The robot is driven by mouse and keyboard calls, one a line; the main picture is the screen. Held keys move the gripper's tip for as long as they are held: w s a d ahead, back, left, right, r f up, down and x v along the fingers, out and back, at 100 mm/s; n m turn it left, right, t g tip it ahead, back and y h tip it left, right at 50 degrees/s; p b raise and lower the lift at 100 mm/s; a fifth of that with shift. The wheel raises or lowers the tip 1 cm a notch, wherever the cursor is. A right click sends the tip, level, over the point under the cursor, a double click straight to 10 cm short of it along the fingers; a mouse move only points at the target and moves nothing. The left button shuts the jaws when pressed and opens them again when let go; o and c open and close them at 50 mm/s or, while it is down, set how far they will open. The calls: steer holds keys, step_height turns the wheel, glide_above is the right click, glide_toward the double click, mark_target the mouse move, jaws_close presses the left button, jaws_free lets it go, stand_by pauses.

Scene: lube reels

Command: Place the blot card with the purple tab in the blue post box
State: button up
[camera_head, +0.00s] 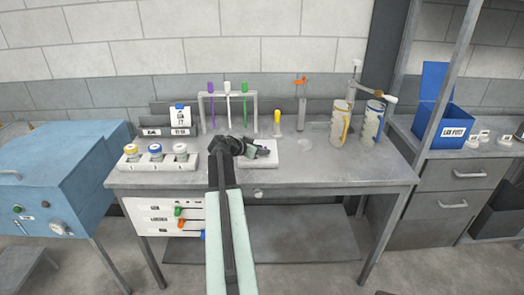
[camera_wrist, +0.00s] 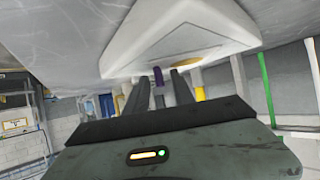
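My gripper (camera_head: 256,151) reaches over a white block (camera_head: 268,160) on the grey bench. The wrist view looks upside down. There a purple tab (camera_wrist: 158,77) stands between my two dark fingers, with a gap visible on each side, so the fingers look open around it. The tab is by the edge of the white block (camera_wrist: 165,40), which has a wedge-shaped face. The card body cannot be made out. In the head view the arm hides the tab. The open blue post box (camera_head: 450,125), labelled and with a raised lid, stands on the right-hand counter.
Behind my gripper stands a rack (camera_head: 256,110) with purple, white and green topped rods. Capped jars (camera_head: 155,151) are at left. A shelf post (camera_head: 440,80) rises before the post box.

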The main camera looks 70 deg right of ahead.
steer(key=shift+r, duration=0.1)
steer(key=shift+a+r+p, duration=0.15)
steer(key=shift+r+p, duration=0.1)
steer(key=shift+p, duration=0.15)
steer(key=p+v, duration=0.5)
steer(key=v, duration=0.6)
steer(key=shift+w+a, duration=0.15)
steer(key=shift+a, duration=0.15)
